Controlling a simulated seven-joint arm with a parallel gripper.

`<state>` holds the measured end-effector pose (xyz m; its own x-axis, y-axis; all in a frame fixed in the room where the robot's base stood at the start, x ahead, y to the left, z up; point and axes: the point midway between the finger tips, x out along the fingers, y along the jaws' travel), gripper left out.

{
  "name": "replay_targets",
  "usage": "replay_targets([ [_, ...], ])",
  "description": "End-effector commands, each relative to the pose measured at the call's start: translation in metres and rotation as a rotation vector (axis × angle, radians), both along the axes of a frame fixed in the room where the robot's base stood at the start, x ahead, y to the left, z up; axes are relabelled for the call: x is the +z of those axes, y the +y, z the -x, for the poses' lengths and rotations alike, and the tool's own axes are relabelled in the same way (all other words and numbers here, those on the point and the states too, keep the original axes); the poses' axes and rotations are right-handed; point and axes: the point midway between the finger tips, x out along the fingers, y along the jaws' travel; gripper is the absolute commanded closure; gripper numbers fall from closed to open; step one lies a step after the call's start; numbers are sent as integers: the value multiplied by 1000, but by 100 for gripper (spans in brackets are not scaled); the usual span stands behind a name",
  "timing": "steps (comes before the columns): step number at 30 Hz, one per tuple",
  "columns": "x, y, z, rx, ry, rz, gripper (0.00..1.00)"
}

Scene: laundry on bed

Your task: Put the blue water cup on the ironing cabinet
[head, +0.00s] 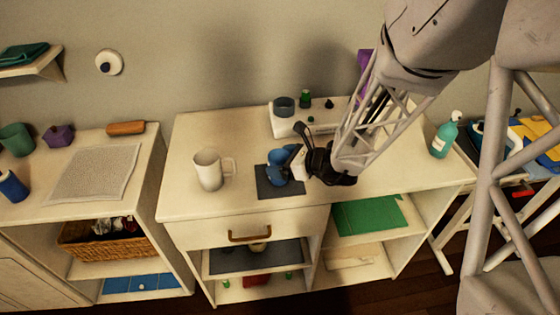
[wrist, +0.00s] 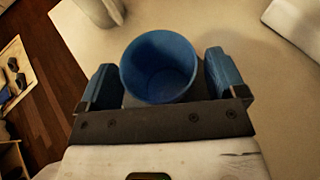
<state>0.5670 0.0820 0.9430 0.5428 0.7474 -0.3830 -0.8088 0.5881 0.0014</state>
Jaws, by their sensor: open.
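The blue water cup (head: 277,176) is on or just over a dark mat (head: 292,189) on top of the cream cabinet with a drawer (head: 210,225); I cannot tell if its base touches. In the wrist view the cup (wrist: 158,68) is seen from above, its mouth open and the inside looking empty. My gripper (head: 291,162) reaches it from the right. In the wrist view my gripper (wrist: 162,75) has its blue-padded fingers on either side of the cup, with narrow gaps to the cup. The gripper is open.
A white mug (head: 209,170) stands left of the mat. A white tray (head: 290,126) with small jars stands behind. A teal spray bottle (head: 445,136) is at the right. Another cabinet with a grey cloth (head: 92,173) is at the left. The cabinet's front right top is clear.

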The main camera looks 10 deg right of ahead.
Motion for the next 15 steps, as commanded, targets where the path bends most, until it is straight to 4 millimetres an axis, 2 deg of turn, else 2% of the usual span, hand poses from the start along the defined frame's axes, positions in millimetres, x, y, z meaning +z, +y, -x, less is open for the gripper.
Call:
replay_targets([
  [15,21,-39,28,-2,-4,1,10],
])
